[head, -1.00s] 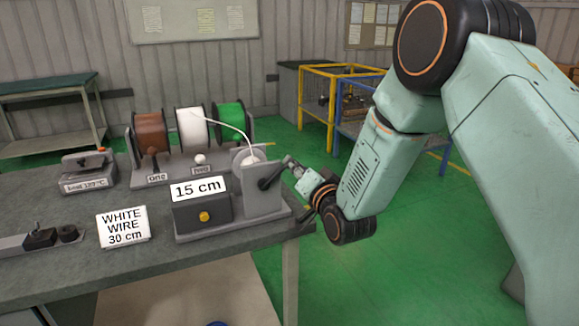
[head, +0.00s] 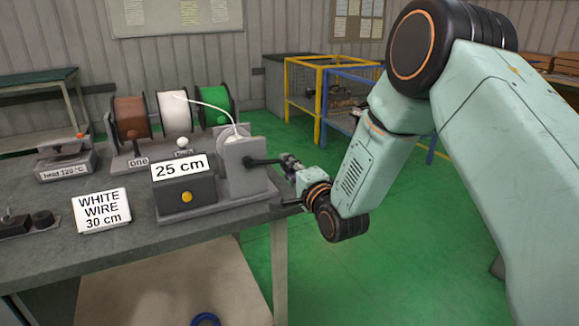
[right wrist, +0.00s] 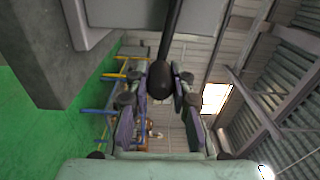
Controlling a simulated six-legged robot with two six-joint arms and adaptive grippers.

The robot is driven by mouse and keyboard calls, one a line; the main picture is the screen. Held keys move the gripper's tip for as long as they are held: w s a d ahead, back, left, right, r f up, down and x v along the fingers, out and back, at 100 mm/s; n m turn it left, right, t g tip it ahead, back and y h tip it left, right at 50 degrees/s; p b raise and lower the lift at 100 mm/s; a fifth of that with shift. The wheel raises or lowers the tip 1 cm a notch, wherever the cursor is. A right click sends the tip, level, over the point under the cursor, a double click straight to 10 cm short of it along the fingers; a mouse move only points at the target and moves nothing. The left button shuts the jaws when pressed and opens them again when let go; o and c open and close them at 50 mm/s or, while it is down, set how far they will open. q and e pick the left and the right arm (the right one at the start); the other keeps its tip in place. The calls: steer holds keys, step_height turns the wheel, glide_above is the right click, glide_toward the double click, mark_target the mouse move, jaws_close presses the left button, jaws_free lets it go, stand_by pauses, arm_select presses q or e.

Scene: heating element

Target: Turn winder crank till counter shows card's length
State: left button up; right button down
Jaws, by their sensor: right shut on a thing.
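The winder (head: 240,168) stands at the table's right end. Its counter display (head: 180,168) reads "25 cm". The white card (head: 102,211) in front of it reads "WHITE WIRE 30 cm". White wire (head: 212,107) runs from the white spool (head: 174,113) to the winder. The black crank (head: 263,161) sticks out to the right of the winder, nearly level in the head view. My right gripper (head: 290,163) is shut on the crank's handle. In the right wrist view the dark knob (right wrist: 161,78) sits between the fingers. My left gripper is not in view.
Brown (head: 131,117) and green (head: 214,103) spools flank the white one. A small heater unit (head: 66,163) reading about 120 °C sits at the left. Yellow and blue frames (head: 318,90) stand behind on the green floor.

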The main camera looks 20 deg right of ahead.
steer(key=shift+a+f, duration=0.15)
steer(key=shift+f, duration=0.45)
steer(key=c, duration=1.1)
jaws_free()
steer(key=shift+c, duration=0.2)
steer(key=shift+r, duration=0.1)
steer(key=s, duration=1.2)
steer(key=shift+d, duration=0.2)
